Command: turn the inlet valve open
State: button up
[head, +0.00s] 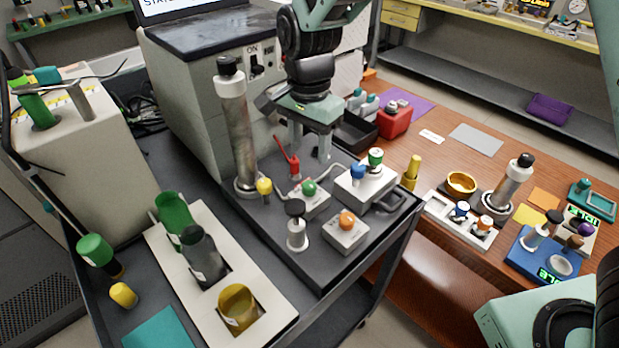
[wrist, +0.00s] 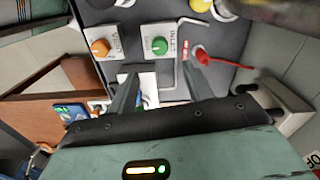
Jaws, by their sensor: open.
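The inlet valve is a small white block with a green knob (head: 309,188). In the wrist view the word INLET is printed beside its green knob (wrist: 160,46). My gripper (head: 310,148) points down over the dark cart top, behind the valve in the head view. In the wrist view its two fingers (wrist: 157,88) are spread apart and empty, and the inlet knob lies ahead of them, apart from both. The knob is uncovered in both views.
A white block with an orange knob (head: 347,220) sits beside the inlet valve. A box with blue and green knobs (head: 365,187), a red-handled part (head: 294,167) and a tall metal cylinder (head: 236,130) stand close by. A wooden table (head: 400,140) lies right.

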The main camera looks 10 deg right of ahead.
aim_at(309, 184)
notch_tip(309, 184, down, 10)
jog(key=shift+f+p, duration=0.1)
jog(key=shift+p, duration=0.25)
jog(key=c, duration=1)
